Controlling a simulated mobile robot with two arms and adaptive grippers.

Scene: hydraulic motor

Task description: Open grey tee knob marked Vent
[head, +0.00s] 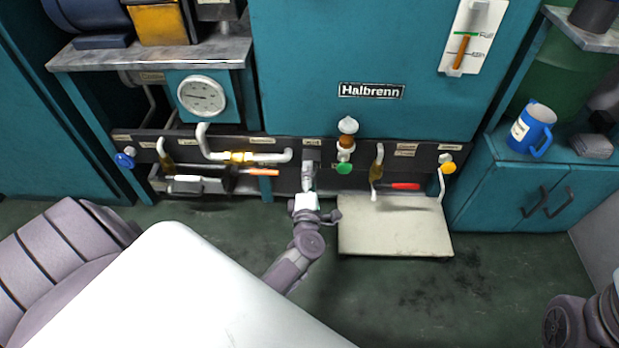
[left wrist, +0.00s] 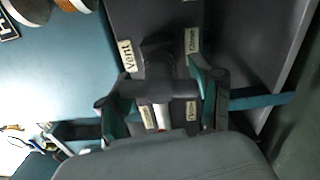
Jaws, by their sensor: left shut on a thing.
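The grey tee knob (left wrist: 145,88) shows in the left wrist view, its bar lying across between my fingers, on a dark panel beside a label reading Vent (left wrist: 127,55). My left gripper (left wrist: 158,98) has one finger at each end of the bar and is shut on it. In the head view my left gripper (head: 308,182) is at the dark manifold strip under the teal tank, and it hides most of the knob. Part of my right arm shows at the bottom right corner; its gripper is out of view.
A green knob (head: 344,168) and a red-handled lever (head: 402,186) are to the right of my left gripper, above a pale tray (head: 395,238). An orange-handled lever (head: 262,172) is close on the left.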

